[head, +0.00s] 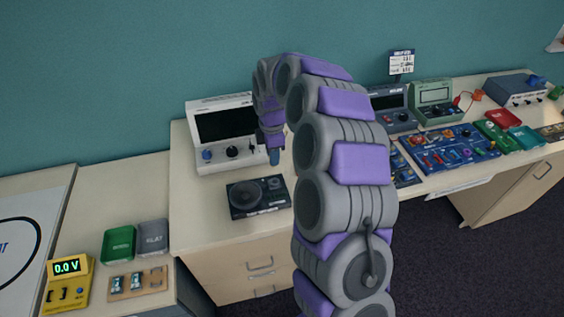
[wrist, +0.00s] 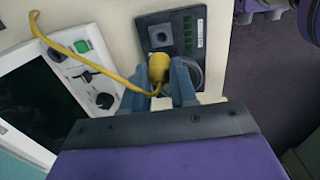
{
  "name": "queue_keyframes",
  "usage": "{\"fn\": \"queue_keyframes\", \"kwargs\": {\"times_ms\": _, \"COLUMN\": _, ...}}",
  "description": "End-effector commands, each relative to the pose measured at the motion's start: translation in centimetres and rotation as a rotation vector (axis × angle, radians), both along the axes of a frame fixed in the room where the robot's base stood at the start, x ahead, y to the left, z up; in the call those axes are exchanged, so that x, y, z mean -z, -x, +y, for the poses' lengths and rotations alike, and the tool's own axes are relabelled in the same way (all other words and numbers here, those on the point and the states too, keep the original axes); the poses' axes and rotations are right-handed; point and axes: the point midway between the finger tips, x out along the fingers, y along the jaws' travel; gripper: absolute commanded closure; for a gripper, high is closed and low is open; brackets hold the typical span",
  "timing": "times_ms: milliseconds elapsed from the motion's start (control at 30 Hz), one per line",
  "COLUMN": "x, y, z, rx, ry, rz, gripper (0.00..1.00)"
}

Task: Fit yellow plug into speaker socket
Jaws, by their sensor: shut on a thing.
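The yellow plug (wrist: 158,67) is held between the blue fingers of my gripper (wrist: 166,82) in the wrist view, with its yellow cable (wrist: 85,56) curving off to the upper left. In the head view my gripper (head: 274,156) points down, above and just behind the dark speaker board (head: 258,197); the plug cannot be made out there. In the wrist view the speaker board (wrist: 188,25) lies beyond the plug, its round speaker partly hidden by a finger. A small square fitting (wrist: 160,35) on the board, possibly the socket, shows past the plug's tip. I cannot tell whether they touch.
A white instrument with a dark screen (head: 225,126) stands close behind the board. Bare desk lies left of the board. Green and grey trays (head: 119,243) and a yellow meter (head: 68,284) sit at lower left. A blue circuit board (head: 450,148) lies right of my arm.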

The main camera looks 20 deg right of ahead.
Motion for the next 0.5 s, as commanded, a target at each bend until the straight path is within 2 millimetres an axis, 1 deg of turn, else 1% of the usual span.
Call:
{"fn": "queue_keyframes", "kwargs": {"times_ms": 267, "x": 0.6, "y": -0.2, "z": 0.3, "rx": -0.004, "ry": 0.001, "rz": 0.001, "gripper": 1.00}}
{"fn": "queue_keyframes", "kwargs": {"times_ms": 500, "x": 2.2, "y": -0.1, "z": 0.3, "rx": -0.004, "ry": 0.001, "rz": 0.001, "gripper": 1.00}}
